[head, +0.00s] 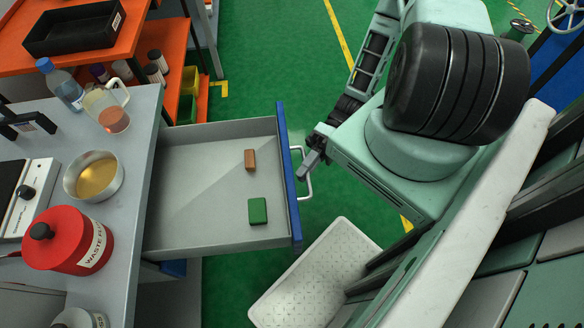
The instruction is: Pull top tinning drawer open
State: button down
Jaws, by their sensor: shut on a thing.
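The top drawer (190,200) stands pulled out from the grey bench on the left. It has grey inner walls and a blue front panel (288,172) with a pale bow handle (303,176). A brown block (250,159) and a green block (257,210) lie apart on its floor. My gripper (308,166) is at the far part of the handle, shut on it. My fingertips are small in this view and partly hide the handle there.
On the bench top (140,180) stand a red waste pot (68,240), a pan of amber liquid (95,177), a beaker (108,106) and a bottle (62,84). A pale perforated step (315,275) is on the green floor near the drawer's front corner.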

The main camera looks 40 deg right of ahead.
jog(key=shift+s+d, duration=0.1)
jog(key=shift+d, duration=0.1)
jog(key=c, duration=1.5)
grip_release()
jog(key=w+d+r+b, duration=0.1)
jog(key=d, duration=0.7)
jog(key=w+d+r+b, duration=0.1)
jog(key=d+b, duration=0.1)
jog(key=d, duration=0.7)
jog(key=shift+w+r+b, duration=0.15)
jog(key=shift+r+b, duration=0.15)
